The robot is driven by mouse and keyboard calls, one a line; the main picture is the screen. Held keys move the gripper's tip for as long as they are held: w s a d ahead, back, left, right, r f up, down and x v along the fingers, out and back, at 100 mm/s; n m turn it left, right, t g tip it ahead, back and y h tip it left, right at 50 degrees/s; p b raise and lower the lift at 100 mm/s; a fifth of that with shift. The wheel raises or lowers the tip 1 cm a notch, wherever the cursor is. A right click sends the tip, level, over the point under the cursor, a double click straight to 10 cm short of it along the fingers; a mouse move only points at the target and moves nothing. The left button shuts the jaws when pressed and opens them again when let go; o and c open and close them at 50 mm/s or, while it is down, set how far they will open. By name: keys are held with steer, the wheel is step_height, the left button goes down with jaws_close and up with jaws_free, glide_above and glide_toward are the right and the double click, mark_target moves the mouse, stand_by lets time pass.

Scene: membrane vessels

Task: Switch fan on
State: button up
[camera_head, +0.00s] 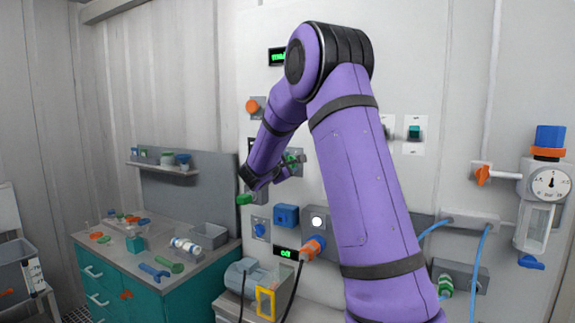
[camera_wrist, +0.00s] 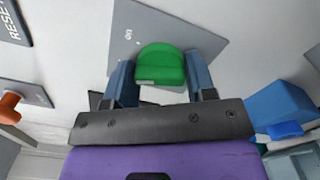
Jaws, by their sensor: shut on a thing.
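The green knob (camera_wrist: 161,66) sits on a grey plate (camera_wrist: 188,25) with a small "on" mark beside it in the wrist view. My gripper (camera_wrist: 162,82) has one blue-grey finger on each side of the knob and is shut on it. In the head view my gripper (camera_head: 283,172) is at the wall panel, partly hidden by my own wrist. The green knob (camera_head: 291,158) shows there only in part, against its grey plate (camera_head: 300,161). No fan label can be read.
A blue box (camera_head: 286,215) and a blue knob (camera_head: 259,230) are below the gripper on the panel. An orange knob (camera_head: 252,106) is above. A plate marked RESET (camera_wrist: 14,22) is close by. A bench (camera_head: 137,262) with loose parts stands at left.

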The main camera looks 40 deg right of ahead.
steer(key=m, duration=0.4)
steer(key=shift+m, duration=0.3)
steer(key=m, duration=0.4)
steer(key=shift+m, duration=0.3)
steer(key=o, duration=0.9)
steer(key=shift+a, duration=0.1)
steer(key=v, duration=1)
steer(key=shift+s+a, duration=0.2)
steer(key=shift+a, duration=0.1)
steer(key=shift+s, duration=0.1)
